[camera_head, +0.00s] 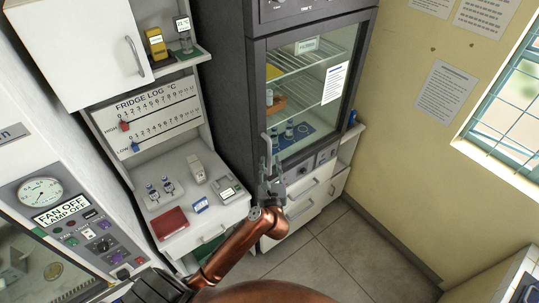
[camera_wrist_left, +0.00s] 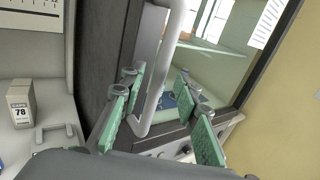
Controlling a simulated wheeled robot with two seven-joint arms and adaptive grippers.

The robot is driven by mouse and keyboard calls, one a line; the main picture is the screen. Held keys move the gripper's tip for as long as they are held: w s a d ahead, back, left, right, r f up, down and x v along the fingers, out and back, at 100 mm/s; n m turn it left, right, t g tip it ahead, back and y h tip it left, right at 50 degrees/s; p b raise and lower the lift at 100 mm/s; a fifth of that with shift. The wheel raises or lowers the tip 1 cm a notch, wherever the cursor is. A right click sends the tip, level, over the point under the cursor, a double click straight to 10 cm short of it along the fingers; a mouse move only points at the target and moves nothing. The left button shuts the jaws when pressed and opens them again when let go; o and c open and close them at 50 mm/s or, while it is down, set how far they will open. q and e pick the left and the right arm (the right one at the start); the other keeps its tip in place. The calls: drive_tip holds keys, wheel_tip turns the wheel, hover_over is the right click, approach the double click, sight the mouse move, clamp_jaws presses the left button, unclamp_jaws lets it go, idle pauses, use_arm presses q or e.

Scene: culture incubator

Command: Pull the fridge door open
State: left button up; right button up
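The fridge (camera_head: 252,95) is a dark grey cabinet with a glass door (camera_head: 343,50), which looks shut. A pale vertical handle (camera_head: 265,143) is on the door's left side. My left gripper (camera_head: 270,170) is at the handle's lower end. In the left wrist view the green-padded fingers of my left gripper (camera_wrist_left: 158,82) are spread apart. The lower part of the handle (camera_wrist_left: 167,60) shows between them, nearer the left finger, with no clear contact. My right gripper is not in view.
Shelves with bottles show behind the glass. Left of the fridge is a white bench (camera_head: 210,213) with a red book (camera_head: 170,223), small bottles and a carton (camera_head: 196,168). White drawers (camera_head: 305,205) are below the fridge. Open floor (camera_head: 345,250) lies in front and right.

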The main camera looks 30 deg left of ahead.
sight(270, 158)
use_arm(q)
drive_tip(key=shift+p+x, duration=0.3)
drive_tip(key=shift+x, duration=1.45)
drive_tip(key=shift+c, duration=0.6)
clamp_jaws()
